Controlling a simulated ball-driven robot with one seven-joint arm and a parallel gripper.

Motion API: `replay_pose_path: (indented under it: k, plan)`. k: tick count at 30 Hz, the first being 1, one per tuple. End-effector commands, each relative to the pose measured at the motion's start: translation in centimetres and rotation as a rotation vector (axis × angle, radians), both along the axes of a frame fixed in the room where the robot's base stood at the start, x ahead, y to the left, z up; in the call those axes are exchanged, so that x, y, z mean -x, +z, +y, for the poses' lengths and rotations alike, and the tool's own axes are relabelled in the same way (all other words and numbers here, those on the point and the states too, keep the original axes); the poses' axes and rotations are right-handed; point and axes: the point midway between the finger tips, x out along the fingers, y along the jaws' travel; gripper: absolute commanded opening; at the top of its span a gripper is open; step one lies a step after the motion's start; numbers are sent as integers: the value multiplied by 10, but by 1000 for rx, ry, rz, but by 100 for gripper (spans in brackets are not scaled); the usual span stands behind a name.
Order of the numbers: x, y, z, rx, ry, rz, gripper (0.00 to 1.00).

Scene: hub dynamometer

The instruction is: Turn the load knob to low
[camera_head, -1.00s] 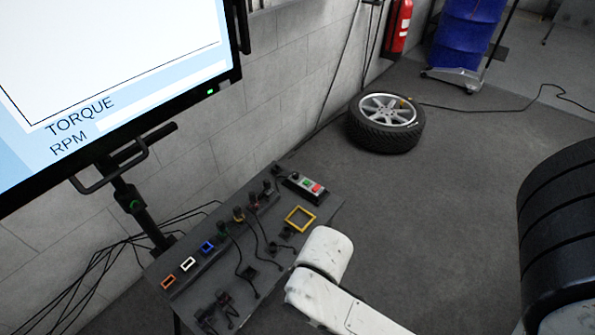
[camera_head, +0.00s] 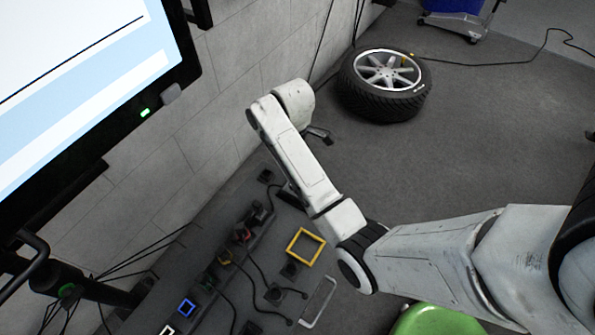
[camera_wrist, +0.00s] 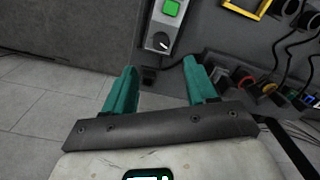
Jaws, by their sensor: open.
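The load knob (camera_wrist: 160,41) is a small black round dial with a pale pointer mark. It sits on a grey control box (camera_wrist: 152,50) below a green button (camera_wrist: 171,9) in the wrist view. My gripper (camera_wrist: 160,68) has two teal fingers spread apart with nothing between them. The knob lies just beyond the fingertips, roughly centred between them, and the fingers do not appear to touch it. In the head view my arm covers most of the control box and the knob is hidden.
The dark bench panel holds a yellow frame (camera_head: 305,246), a blue-rimmed socket (camera_head: 187,308) and several plugs with black cables. In the wrist view, sockets and cables (camera_wrist: 275,88) lie right of the fingers. A tyre (camera_head: 385,84) lies on the floor beyond.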

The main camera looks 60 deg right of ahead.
Motion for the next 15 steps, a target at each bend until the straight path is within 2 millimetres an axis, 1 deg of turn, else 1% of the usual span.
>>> replay_pose_path:
  k: [1, 9, 15]
  plan:
    - [1, -9, 1, -2, 0, 3, 57]
    - [2, -58, 2, -1, -1, 3, 57]
    - [2, -86, 3, 0, -2, 1, 57]
